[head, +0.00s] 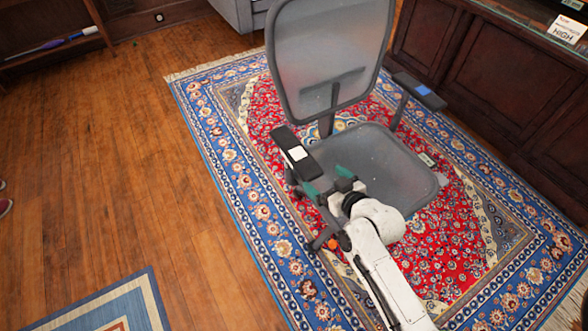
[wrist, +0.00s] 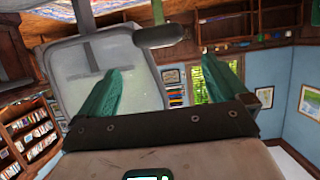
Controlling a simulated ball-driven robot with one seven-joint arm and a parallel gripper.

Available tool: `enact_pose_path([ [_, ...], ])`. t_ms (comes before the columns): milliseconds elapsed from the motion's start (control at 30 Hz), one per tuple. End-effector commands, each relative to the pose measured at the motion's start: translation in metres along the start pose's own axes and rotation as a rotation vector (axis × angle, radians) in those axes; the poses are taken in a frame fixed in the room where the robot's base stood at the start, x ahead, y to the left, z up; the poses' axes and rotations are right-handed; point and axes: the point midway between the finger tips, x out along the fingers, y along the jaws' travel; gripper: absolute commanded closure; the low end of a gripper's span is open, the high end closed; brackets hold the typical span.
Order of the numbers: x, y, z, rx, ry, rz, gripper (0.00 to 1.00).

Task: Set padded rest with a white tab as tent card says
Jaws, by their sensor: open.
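A grey mesh office chair has two dark padded rests. The left rest (head: 296,153) carries a white tab (head: 298,153) on top; the right rest (head: 419,91) carries a blue tab. A white tent card (head: 567,28) on the desk at top right reads HIGH; its smaller line is too small to read. My gripper (head: 328,181) is open and empty, with teal fingers just below the white-tab rest in the picture. In the wrist view, a dark pad (wrist: 158,36) shows beyond and between the open fingers, apart from them; no tab shows on it there.
The chair seat (head: 370,170) lies right of my gripper and its backrest (head: 330,50) rises behind. The chair stands on a red and blue rug (head: 265,215). A dark wood desk (head: 500,75) is close on the right. The wood floor (head: 110,180) at left is mostly clear.

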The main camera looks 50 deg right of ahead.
Motion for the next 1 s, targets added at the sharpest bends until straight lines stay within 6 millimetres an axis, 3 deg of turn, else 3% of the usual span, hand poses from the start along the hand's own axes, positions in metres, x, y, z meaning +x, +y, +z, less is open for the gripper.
enact_pose_path([
  [600, 0.094, -0.001, 0.0, -0.001, -0.001, -0.001, 0.0],
  [1000, 0.104, -0.001, -0.001, -0.001, -0.001, -0.001, 0.0],
])
